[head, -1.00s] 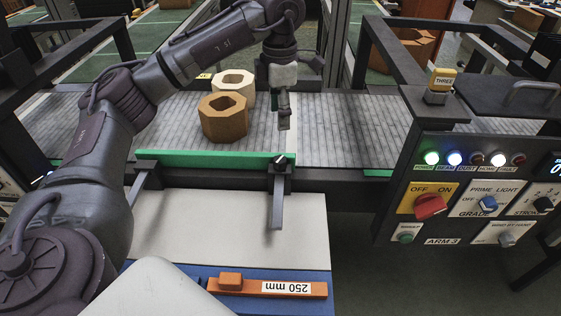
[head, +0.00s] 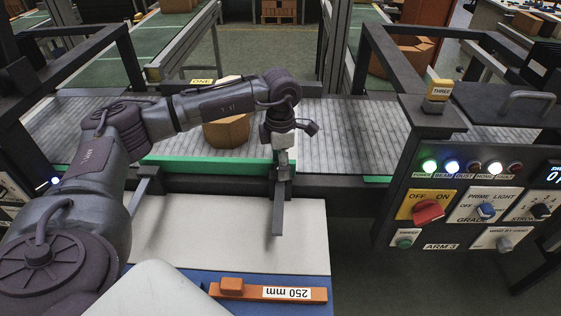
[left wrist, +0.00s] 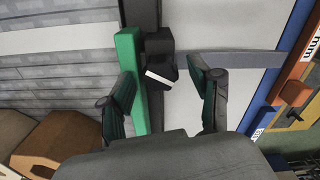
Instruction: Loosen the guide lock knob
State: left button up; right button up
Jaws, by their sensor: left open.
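The guide lock knob (left wrist: 160,72) is small and black with a white pointer line. In the left wrist view it sits on a dark block beside the green guide rail (left wrist: 130,75). In the head view my left gripper (head: 282,165) hides the knob, above the near edge of the green guide rail (head: 215,168) and the grey bar (head: 278,210). In the left wrist view my left gripper (left wrist: 163,70) is open, one finger on each side of the knob. I cannot tell whether they touch it. My right gripper is not in view.
An orange block (head: 226,132) stands on the grey conveyor (head: 335,135) behind my left arm. A control panel (head: 470,235) with a red switch stands at the right. An orange 250 mm gauge (head: 265,291) lies on the blue edge in front. The white plate (head: 225,225) is clear.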

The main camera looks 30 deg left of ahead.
pick_arm(q)
jog(key=c, duration=1.1)
jog(key=shift+c, duration=0.2)
